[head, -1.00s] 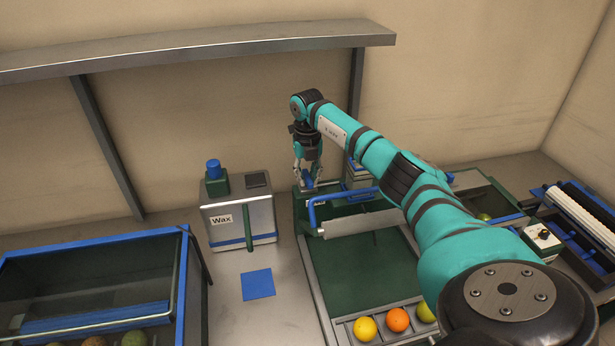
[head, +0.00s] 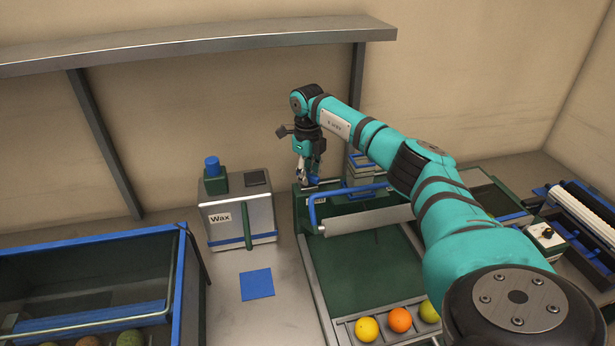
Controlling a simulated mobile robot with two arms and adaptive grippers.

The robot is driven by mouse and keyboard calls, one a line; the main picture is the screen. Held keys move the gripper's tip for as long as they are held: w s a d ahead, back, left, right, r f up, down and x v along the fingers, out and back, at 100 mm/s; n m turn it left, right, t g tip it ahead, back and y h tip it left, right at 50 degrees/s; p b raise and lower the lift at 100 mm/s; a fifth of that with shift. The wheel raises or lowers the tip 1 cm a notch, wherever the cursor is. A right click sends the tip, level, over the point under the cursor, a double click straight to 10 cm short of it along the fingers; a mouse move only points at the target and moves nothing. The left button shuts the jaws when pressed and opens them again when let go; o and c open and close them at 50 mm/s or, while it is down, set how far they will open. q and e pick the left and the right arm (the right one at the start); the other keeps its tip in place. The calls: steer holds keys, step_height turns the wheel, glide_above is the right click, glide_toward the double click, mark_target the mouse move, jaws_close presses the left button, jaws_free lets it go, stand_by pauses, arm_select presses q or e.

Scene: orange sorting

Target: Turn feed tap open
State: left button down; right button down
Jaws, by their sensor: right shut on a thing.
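My right gripper (head: 309,182) points down at the back left corner of the green sorting tray (head: 358,262). It is shut on a small blue part, which seems to be the feed tap (head: 313,181). The fingers cover most of the tap, so its angle is hard to read. A blue bar handle (head: 312,213) stands just in front of it on the tray's frame. My left gripper is not in view.
A grey wax box (head: 238,222) and a blue mat (head: 257,284) lie to the left. Yellow (head: 367,329) and orange (head: 400,319) fruits sit in the front slots. A blue-edged bin (head: 90,243) stands at far left. A shelf (head: 200,47) hangs above.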

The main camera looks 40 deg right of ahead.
mark_target(308, 173)
steer(key=n, duration=0.5)
steer(key=shift+r+n+b, duration=0.1)
steer(key=shift+n+b, duration=0.2)
steer(key=shift+b, duration=0.05)
steer(key=shift+w+n, duration=0.1)
steer(key=shift+n, duration=2)
steer(key=shift+d+r, duration=0.1)
steer(key=c, duration=1.3)
jaws_free()
step_height(308, 173, up, 12)
steer(key=shift+f, duration=0.1)
